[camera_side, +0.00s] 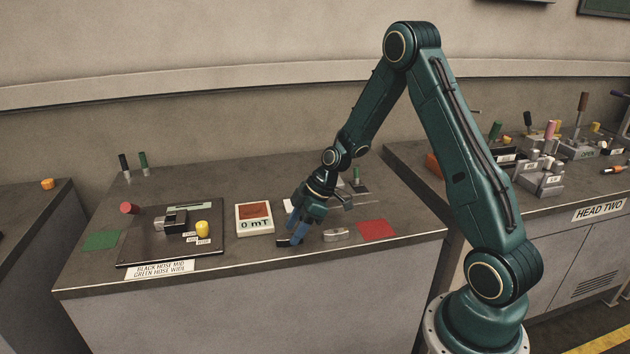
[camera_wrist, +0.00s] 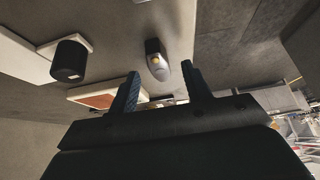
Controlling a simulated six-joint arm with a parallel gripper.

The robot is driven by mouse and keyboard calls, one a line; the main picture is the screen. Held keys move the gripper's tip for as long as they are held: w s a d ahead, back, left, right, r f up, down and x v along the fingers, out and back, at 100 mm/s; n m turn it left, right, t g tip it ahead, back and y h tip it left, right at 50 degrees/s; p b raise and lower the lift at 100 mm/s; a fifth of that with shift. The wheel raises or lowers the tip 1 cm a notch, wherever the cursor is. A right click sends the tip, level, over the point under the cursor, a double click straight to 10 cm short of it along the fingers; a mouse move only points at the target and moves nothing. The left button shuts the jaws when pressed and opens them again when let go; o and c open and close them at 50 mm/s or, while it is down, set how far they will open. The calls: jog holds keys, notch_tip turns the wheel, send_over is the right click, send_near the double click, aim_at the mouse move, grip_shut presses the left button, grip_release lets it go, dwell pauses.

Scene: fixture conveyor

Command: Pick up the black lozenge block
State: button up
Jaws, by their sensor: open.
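My gripper (camera_side: 297,236) is open and low over the middle bench, pointing down. A small dark block (camera_side: 283,241), which looks like the black lozenge block, lies at its fingertips in the side view, partly hidden by them. I cannot tell whether they touch. In the wrist view the two fingers of my gripper (camera_wrist: 160,78) are spread with nothing held between them. A dark elongated piece with a paler rounded end and a yellow spot (camera_wrist: 155,60) lies beyond the tips. A black round-sided piece (camera_wrist: 70,61) is at left. I cannot tell which piece matches the dark block.
A grey metal piece (camera_side: 337,234) lies right of my gripper, before a red mat (camera_side: 376,230). Farther left are a black fixture plate (camera_side: 150,243) and a green mat (camera_side: 101,241). Pegs stand at the back.

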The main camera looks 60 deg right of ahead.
jog(key=shift+x, duration=0.9)
jog(key=shift+c, duration=0.4)
jog(key=shift+r, duration=0.1)
grip_shut()
